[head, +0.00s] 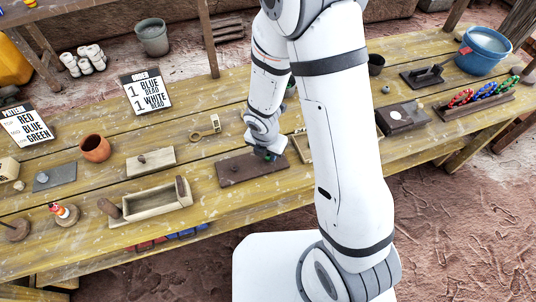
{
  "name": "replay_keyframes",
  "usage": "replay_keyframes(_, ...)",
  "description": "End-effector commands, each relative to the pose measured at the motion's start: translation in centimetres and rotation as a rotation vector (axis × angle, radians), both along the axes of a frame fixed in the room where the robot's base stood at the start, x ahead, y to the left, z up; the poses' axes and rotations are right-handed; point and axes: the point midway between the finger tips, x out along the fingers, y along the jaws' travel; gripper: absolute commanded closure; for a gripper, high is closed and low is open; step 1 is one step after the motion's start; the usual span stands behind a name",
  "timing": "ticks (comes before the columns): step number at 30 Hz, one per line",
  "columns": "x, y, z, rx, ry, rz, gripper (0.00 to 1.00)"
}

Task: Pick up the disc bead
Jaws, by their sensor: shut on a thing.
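My gripper (268,155) is low over the right part of a dark brown board (238,177) on the wooden table. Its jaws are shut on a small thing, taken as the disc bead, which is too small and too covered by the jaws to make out. Whether it touches the board cannot be told. A small dark knob (233,167) sits on the left part of the same board.
A wooden tray (150,205) lies in front left, with a pale block (150,161) and a clay pot (95,148) behind it. Signs (145,91) stand at the back. Bead strings (485,93) and a blue bucket (483,50) are far right. My arm hides the table's middle right.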

Motion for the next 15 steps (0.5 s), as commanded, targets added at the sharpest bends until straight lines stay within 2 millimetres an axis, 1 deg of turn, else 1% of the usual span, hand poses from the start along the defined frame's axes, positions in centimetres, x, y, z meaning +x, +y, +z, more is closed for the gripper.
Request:
replay_keyframes(2, 0.0, 0.0, 0.1, 0.0, 0.0, 0.0, 0.98)
replay_keyframes(5, 0.0, 0.0, 0.8, 0.0, -0.001, 0.0, 0.98)
replay_keyframes(8, 0.0, 0.0, 2.6, 0.0, -0.002, -0.001, 0.98)
replay_keyframes(12, 0.1, 0.1, 5.6, 0.001, -0.004, -0.001, 0.98)
replay_keyframes(15, 0.1, 0.1, 7.4, 0.001, -0.004, -0.001, 0.98)
